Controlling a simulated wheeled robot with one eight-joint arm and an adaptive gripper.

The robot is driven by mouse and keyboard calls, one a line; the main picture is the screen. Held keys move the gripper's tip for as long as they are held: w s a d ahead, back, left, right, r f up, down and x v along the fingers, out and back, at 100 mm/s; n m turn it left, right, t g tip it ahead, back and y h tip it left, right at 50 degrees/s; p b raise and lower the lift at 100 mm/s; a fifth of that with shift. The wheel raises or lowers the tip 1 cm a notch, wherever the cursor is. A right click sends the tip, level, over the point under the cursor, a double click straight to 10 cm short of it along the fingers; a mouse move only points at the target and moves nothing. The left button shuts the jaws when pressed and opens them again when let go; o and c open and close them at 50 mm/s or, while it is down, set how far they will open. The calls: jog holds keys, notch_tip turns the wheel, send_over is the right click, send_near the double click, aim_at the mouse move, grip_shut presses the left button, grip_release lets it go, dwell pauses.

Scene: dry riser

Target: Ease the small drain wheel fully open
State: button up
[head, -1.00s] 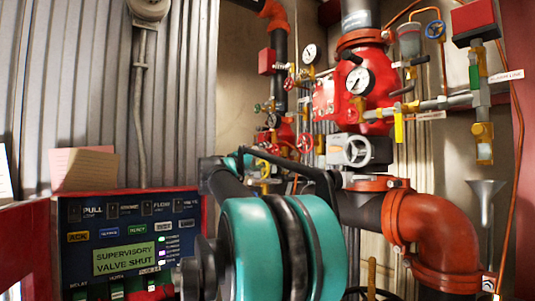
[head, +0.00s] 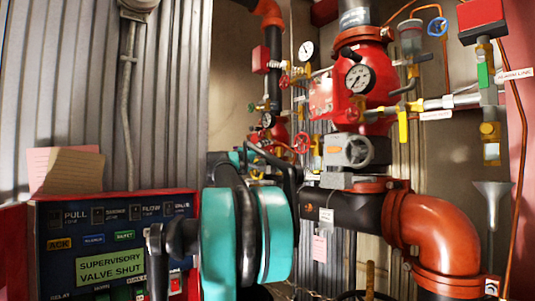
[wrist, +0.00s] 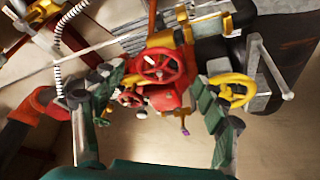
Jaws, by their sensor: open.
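My gripper (wrist: 160,112) is open in the wrist view, with its two ridged green fingers apart and nothing held. A red handwheel (wrist: 158,65) shows between and beyond the fingertips. A smaller red wheel (wrist: 130,97) is close beside the left finger; whether they touch I cannot tell. A yellow wheel (wrist: 232,92) is partly behind the right finger. No readable label shows which is the drain wheel. In the head view, my teal and black arm hides most of the gripper and some low valves; a red handwheel (head: 302,142) shows just above it.
The red riser valve body (head: 362,95) carries a gauge (head: 358,78). A grey handwheel (head: 358,151) and orange elbow pipe (head: 440,230) stand right of my arm. The alarm panel (head: 115,240) at left reads "SUPERVISORY VALVE SHUT". A funnel (head: 492,195) hangs at far right.

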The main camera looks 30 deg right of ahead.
aim_at(268, 152)
jog(key=shift+x, duration=1.6)
jog(key=c, duration=1.2)
